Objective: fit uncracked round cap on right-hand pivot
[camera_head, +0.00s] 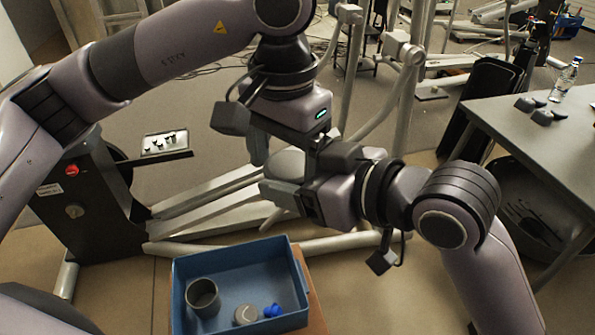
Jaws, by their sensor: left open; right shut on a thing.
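My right gripper (272,190) comes in from the right and is shut near the middle of the picture. My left gripper (286,150) points down from above, open, close beside the right one. A grey round cap (245,315) lies in the blue tray (235,252) at the bottom; I cannot tell if it is cracked. The elliptical machine (195,205) stands behind the tray. Its right-hand pivot cannot be told apart clearly behind my arms.
The tray also holds a grey cup (203,298) and a small blue part (273,310). A table (545,145) on the right carries a bottle (566,80) and dark grey pieces (530,103). The machine's light grey bars rise close behind my grippers.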

